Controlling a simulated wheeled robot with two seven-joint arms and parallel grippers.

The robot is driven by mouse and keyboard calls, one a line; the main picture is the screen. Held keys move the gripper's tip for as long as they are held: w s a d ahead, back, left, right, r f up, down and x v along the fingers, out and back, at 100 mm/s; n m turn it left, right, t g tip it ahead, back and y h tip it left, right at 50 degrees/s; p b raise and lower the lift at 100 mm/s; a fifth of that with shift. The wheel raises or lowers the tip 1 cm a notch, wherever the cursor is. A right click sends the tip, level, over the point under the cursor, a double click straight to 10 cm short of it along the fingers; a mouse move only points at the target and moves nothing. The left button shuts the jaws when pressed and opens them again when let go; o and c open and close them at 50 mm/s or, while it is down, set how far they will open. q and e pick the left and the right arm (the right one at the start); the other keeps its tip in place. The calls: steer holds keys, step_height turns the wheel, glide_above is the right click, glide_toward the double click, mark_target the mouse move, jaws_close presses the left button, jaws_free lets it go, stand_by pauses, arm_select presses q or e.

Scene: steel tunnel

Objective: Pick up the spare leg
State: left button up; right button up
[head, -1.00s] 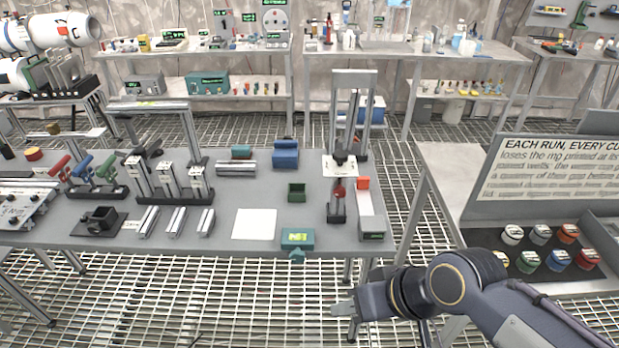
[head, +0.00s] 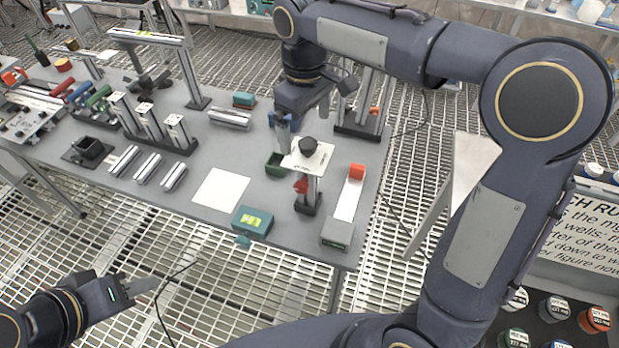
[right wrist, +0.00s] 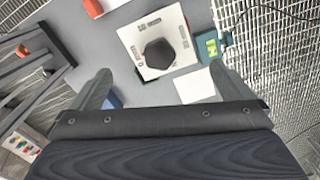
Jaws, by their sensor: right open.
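Several short silvery metal bars lie on the grey table in the head view, among them a middle bar (head: 147,167) and a pair farther back (head: 230,118); I cannot tell which piece is the spare leg. My right gripper (head: 304,120) is open and empty, pointing down above the back right of the table, by a white plate with a black knob (head: 308,147) on a post. In the right wrist view the plate (right wrist: 143,30) shows beyond the open fingers (right wrist: 160,92). My left gripper (head: 140,286) is low at the left, off the table's front edge; its jaw opening is unclear.
Upright metal posts (head: 150,125) stand in a black base at the left. A teal box (head: 252,221), a white sheet (head: 220,190) and a scale-like strip with a red end (head: 348,200) lie near the front. A metal frame (head: 365,110) stands behind my right gripper.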

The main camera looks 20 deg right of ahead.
mark_target(307, 143)
step_height(307, 143, down, 7)
steer(key=shift+s+d+f, duration=0.1)
steer(key=shift+s, duration=0.05)
steer(key=shift+c, duration=0.4)
steer(key=c, duration=1.5)
